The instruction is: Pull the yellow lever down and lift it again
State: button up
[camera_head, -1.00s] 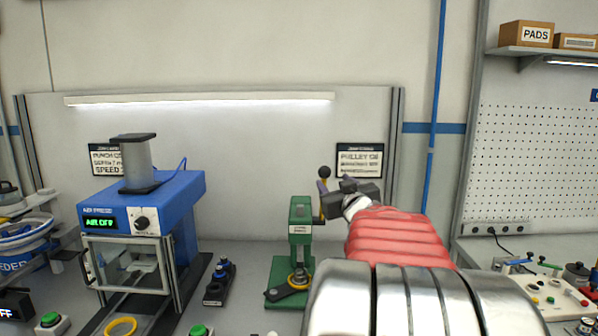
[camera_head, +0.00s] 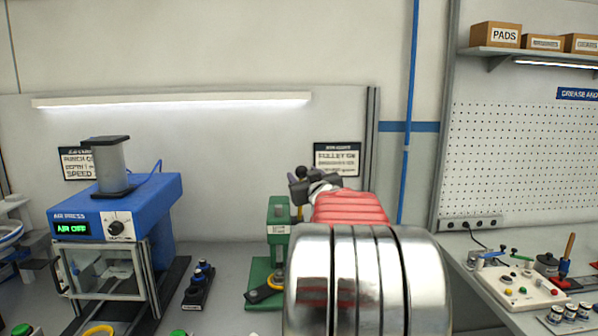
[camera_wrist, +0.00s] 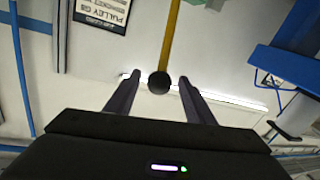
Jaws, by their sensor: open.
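The yellow lever (camera_wrist: 171,40) has a dark round knob (camera_wrist: 158,83) at its end. In the wrist view the knob lies between the two fingertips of my gripper, with a gap visible to each side. My gripper (camera_head: 299,190) is open and holds nothing. In the head view the knob (camera_head: 301,171) shows just above the fingers, and the gripper hides most of the lever. The lever stands beside the green press (camera_head: 278,230), pointing up. My arm covers the press's right side.
A blue air press (camera_head: 125,208) with a clear guard stands to the left. A small black button box (camera_head: 198,287) sits between the presses. A control panel (camera_head: 520,287) lies on the bench at right. A sign (camera_head: 337,158) hangs behind my gripper.

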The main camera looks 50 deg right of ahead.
jog(key=shift+x, duration=3.1)
grip_shut()
